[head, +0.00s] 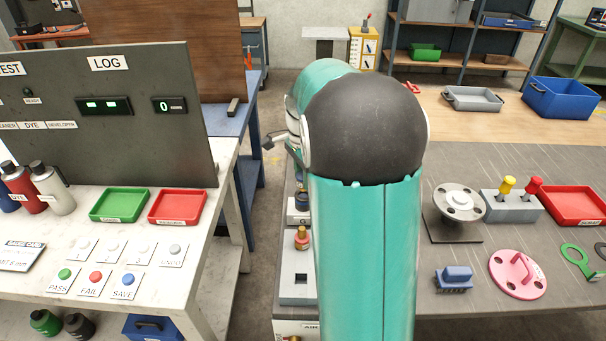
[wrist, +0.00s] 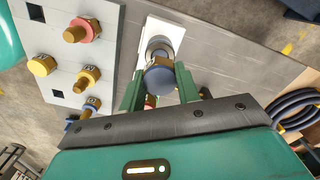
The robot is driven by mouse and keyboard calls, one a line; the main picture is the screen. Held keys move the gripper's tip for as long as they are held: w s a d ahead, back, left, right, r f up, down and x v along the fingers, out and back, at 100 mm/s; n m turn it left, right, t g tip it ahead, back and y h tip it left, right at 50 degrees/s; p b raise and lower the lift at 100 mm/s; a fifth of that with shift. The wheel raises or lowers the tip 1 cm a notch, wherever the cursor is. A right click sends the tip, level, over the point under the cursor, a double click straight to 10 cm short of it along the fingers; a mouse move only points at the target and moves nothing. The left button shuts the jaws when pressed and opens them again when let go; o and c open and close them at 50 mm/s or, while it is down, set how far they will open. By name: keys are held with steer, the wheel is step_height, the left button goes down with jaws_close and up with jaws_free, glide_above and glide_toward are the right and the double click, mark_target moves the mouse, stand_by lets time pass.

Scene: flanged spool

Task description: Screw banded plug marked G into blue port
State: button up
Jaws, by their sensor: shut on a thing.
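In the wrist view my gripper (wrist: 159,86) has its two green fingers closed on either side of a round, dark blue-headed plug (wrist: 160,77). No letter can be read on it from here. Just beyond it, in line with it, is a metallic cylinder (wrist: 160,45) on a white plate (wrist: 178,32). I cannot tell whether the plug touches the cylinder or where the blue port's mouth is.
In the wrist view a grey rack (wrist: 102,52) at left holds several brass plugs with coloured collars, including a pink-collared one (wrist: 82,30), and has empty square holes. In the head view a flanged spool (head: 459,203), a pink disc (head: 517,274) and a red tray (head: 575,205) stand right of my arm.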

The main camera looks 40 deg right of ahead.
steer(key=shift+f, duration=1.6)
steer(key=m, duration=1.2)
steer(key=shift+f, duration=0.15)
